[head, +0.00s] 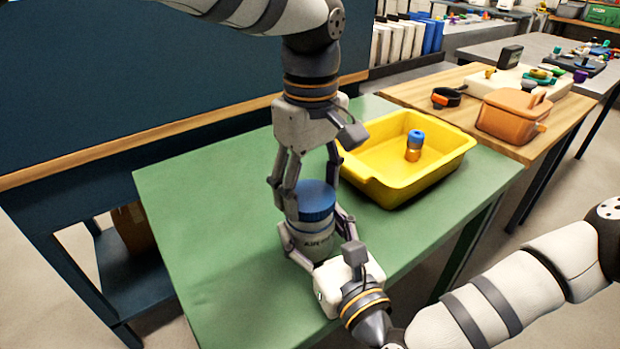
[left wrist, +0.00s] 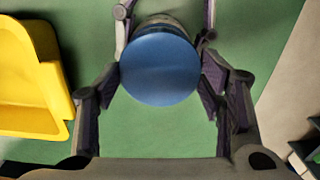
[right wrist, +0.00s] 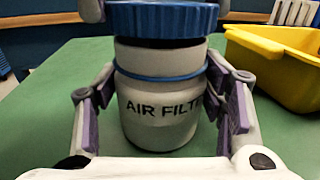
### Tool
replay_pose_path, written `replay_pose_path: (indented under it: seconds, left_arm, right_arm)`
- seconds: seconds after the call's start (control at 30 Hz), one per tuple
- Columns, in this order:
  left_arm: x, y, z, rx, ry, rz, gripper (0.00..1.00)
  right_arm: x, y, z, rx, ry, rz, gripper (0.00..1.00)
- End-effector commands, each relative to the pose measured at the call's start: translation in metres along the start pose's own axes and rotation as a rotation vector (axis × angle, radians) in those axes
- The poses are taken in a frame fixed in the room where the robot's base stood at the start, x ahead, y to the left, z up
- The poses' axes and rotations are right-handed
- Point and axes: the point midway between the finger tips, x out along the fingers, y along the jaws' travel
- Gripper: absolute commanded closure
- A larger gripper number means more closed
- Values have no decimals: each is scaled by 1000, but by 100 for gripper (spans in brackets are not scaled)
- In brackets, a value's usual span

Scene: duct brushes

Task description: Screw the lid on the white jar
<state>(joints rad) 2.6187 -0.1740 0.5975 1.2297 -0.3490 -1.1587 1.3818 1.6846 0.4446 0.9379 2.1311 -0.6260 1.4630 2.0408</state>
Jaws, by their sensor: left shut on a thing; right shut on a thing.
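The white jar (head: 312,241), labelled "AIR FILT..." in the right wrist view (right wrist: 158,128), stands upright on the green table. A thin blue band circles its upper body. The ribbed blue lid (head: 316,198) sits level over the jar's mouth; its rim also shows in the right wrist view (right wrist: 165,20). I cannot tell whether its thread has caught. My left gripper (head: 306,190) points down from above, shut on the lid, whose round top fills the middle of the left wrist view (left wrist: 160,68). My right gripper (head: 316,232) comes from the front, shut around the jar's body.
A yellow bin (head: 440,162) stands right of the jar on the green table (head: 200,260), with a blue-topped brass piece (head: 414,146) in it. A wooden table behind holds an orange case (head: 513,115). The green table's left part is clear.

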Motion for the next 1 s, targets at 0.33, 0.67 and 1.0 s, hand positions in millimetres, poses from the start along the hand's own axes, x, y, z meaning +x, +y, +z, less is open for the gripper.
replay_pose_path:
  seconds: [0.33, 0.67, 1.0]
  left_arm:
    - [6, 0, 0, 0, 0, 0, 57]
    - [7, 0, 0, 0, 0, -1, 57]
    - [14, 0, 0, 0, -2, -1, 57]
  right_arm:
    - [0, 0, 0, 0, 1, -1, 87]
    - [0, 0, 0, 0, 1, -1, 87]
    - [0, 0, 0, 0, 1, -1, 87]
